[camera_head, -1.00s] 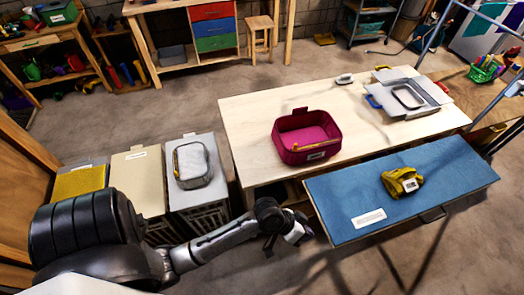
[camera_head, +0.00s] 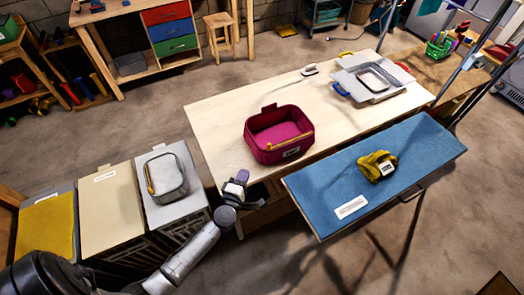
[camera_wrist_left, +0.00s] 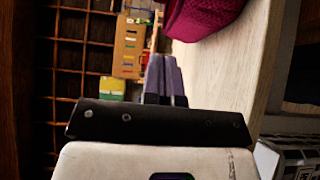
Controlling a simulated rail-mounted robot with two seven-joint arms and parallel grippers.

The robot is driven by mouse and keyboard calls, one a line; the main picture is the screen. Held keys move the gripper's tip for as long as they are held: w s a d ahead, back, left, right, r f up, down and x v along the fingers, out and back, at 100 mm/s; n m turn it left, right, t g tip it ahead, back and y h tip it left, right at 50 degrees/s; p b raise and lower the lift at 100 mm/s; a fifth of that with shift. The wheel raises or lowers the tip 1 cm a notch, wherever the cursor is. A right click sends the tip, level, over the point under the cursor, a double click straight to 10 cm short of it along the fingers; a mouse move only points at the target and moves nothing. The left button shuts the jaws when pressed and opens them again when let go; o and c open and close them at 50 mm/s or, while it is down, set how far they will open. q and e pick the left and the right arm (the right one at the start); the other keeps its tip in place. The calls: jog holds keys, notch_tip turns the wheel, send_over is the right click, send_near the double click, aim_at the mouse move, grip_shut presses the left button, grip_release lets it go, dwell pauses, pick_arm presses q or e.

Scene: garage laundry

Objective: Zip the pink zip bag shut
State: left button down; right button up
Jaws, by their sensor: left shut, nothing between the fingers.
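Part of the pink bag (camera_wrist_left: 205,18) shows at the top of that view. My right gripper is not in view.
The table (camera_head: 222,108) has bare wood around the bag. A blue ironing surface (camera_head: 335,190) with a yellow cloth bundle (camera_head: 377,166) lies to the right. A grey zip bag (camera_head: 166,177) sits on a bin at left.

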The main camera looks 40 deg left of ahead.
aim_at(263, 155)
pick_arm(q)
jog(key=d+x, duration=0.1)
jog(key=x, duration=0.3)
jog(key=b+x, duration=0.1)
jog(key=x, duration=0.3)
jog(key=w+d+x, duration=0.1)
jog(key=x, duration=0.3)
jog(key=shift+d, duration=0.3)
jog(key=shift+w, duration=0.1)
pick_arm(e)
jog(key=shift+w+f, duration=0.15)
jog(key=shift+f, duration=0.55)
